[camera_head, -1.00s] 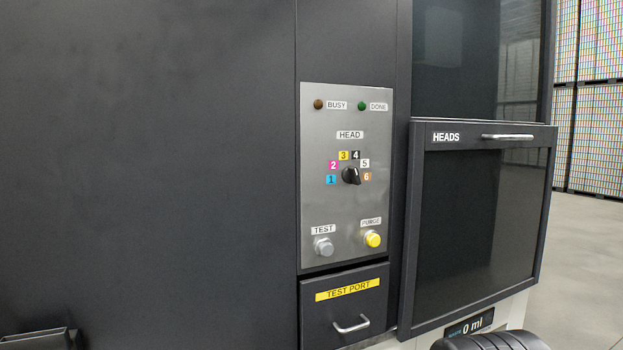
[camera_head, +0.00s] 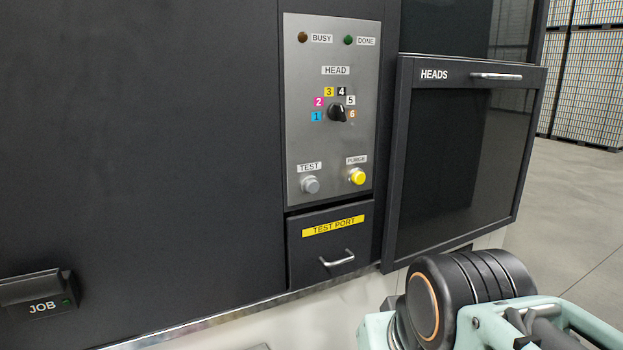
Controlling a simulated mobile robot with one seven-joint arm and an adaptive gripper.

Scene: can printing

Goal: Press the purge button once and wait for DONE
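The yellow purge button (camera_head: 357,177) sits at the lower right of a grey control panel (camera_head: 312,145), under a PURGE label. Nothing touches it. The BUSY lamp (camera_head: 303,37) is dark brown and the DONE lamp (camera_head: 348,40) is dark green; neither looks brightly lit. The black head knob (camera_head: 337,113) sits among coloured numbers 1 to 6; its pointed setting is hard to tell. My gripper is not in view; only links of my arm show at the lower right, below and right of the panel.
A grey TEST button (camera_head: 310,185) is left of the purge button. Below is the TEST PORT drawer (camera_head: 300,245), closed. The HEADS door (camera_head: 455,165) with a bar handle is at the right. A JOB unit (camera_head: 38,293) juts out at lower left. Open floor (camera_head: 575,215) lies right.

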